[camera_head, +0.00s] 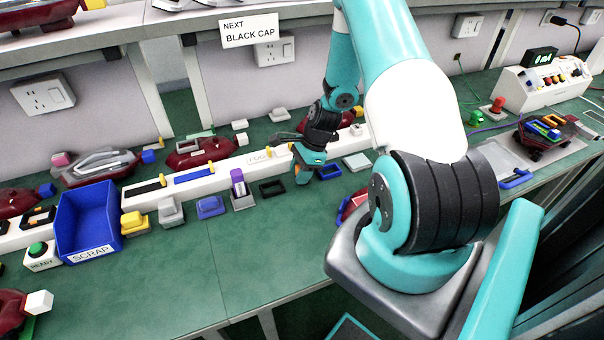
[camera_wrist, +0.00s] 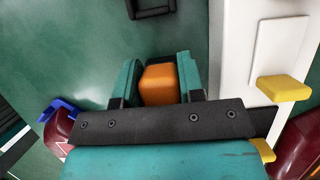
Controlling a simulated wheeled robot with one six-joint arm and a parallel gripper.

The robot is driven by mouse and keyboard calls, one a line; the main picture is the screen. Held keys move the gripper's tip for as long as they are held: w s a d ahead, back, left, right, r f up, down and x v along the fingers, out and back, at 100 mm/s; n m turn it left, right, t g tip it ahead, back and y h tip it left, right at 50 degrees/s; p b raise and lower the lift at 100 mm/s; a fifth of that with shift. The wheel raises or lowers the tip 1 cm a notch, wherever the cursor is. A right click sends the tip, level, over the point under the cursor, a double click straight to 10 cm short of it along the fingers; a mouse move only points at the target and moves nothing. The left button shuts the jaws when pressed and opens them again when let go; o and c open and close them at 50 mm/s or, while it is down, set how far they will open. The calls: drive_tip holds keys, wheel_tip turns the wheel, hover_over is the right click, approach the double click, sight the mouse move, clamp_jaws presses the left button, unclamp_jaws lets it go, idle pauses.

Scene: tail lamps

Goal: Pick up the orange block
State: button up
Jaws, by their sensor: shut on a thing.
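The orange block (camera_wrist: 159,84) sits between the two teal fingers of my gripper (camera_wrist: 157,80) in the wrist view. The fingers are shut on it, one on each side. In the head view my gripper (camera_head: 304,172) is at the middle of the bench, in front of the long white rail. A small orange patch of the block (camera_head: 311,157) shows there beside the fingers. I cannot tell from these views whether the block is clear of the green surface.
The white rail (camera_wrist: 238,40) with a yellow piece (camera_wrist: 284,89) runs close to the right in the wrist view. A black frame (camera_head: 273,188) lies left of my gripper and a blue frame (camera_head: 329,172) right of it. The blue SCRAP bin (camera_head: 107,245) stands at left.

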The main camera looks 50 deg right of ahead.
wheel_tip(320, 180, up, 20)
idle(0.6)
drive_tip(key=shift+o, duration=0.5)
drive_tip(key=shift+c, duration=0.4)
